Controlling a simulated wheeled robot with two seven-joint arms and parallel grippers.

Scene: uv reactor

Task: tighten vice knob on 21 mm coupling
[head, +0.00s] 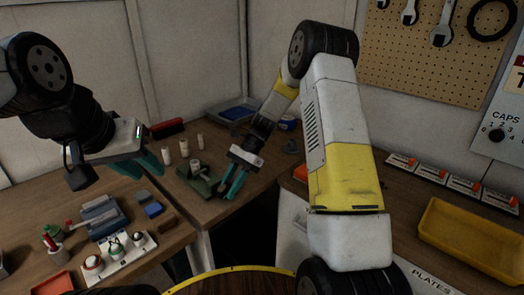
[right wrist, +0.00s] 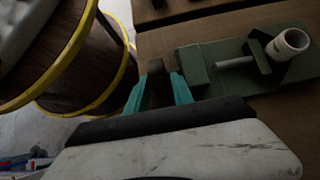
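The green vice (head: 198,181) stands on the bench corner and also shows in the right wrist view (right wrist: 226,70). A pale, hollow coupling (right wrist: 290,42) sits upright-tilted at the vice, beside a grey rod. My right gripper (head: 232,184) is low at the vice's right side in the head view. Its teal fingers (right wrist: 159,76) are apart at the left end of the vice, with a dark knob-like piece (right wrist: 156,84) between the tips. Whether they press on it is unclear. My left gripper (head: 142,167) is open and empty above the left bench, fingers apart.
Several white cylinders (head: 184,148) stand behind the vice. A blue-grey tray (head: 235,112) is at the back corner. Blue blocks (head: 154,210) and a white button panel (head: 120,254) are on the left bench. A yellow tray (head: 470,240) lies on the right bench.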

